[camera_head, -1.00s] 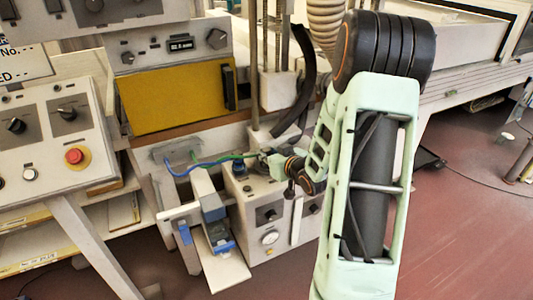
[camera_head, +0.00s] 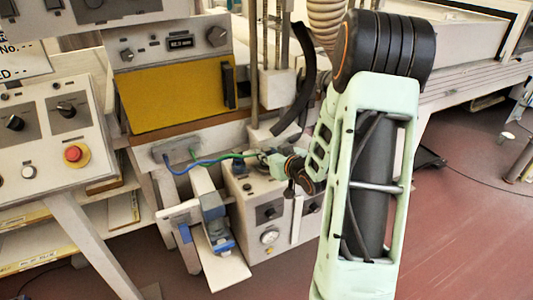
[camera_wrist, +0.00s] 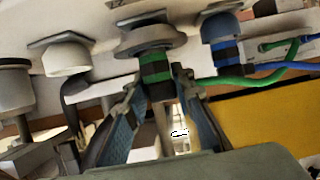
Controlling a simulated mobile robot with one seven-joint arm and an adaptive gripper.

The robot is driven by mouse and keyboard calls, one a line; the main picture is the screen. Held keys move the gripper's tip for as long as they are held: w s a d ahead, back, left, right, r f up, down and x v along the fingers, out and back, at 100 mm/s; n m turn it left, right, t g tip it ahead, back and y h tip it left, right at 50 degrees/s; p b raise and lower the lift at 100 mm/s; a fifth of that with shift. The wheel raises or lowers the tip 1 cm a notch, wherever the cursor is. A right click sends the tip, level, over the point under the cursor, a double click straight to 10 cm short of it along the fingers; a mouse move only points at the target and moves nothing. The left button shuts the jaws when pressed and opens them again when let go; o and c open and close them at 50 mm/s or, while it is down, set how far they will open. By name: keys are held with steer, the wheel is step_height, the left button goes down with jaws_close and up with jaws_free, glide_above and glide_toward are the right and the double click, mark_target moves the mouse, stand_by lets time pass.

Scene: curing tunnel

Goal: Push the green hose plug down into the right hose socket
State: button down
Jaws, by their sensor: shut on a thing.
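The green hose plug (camera_wrist: 157,70), dark with green bands, sits between the two fingers of my gripper (camera_wrist: 157,84) in the wrist view. Its end meets the round grey collar of the right hose socket (camera_wrist: 151,40); I cannot tell how deep it is in. The green hose (camera_wrist: 245,79) runs off to the right there. A blue-banded plug (camera_wrist: 220,37) sits at the neighbouring socket. In the head view my gripper (camera_head: 275,163) is over the white box, and the plug is too small and covered to make out. The green hose (camera_head: 232,156) leads to it.
The white control box (camera_head: 272,212) has knobs and a gauge on its front. A blue hose (camera_head: 205,163) runs beside the green one from the grey wall fitting (camera_head: 176,150). A yellow panel (camera_head: 180,97) stands behind. Another white fitting (camera_wrist: 66,57) is near my gripper.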

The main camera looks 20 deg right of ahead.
steer(key=c, duration=1.6)
jaws_free()
steer(key=shift+f, duration=0.1)
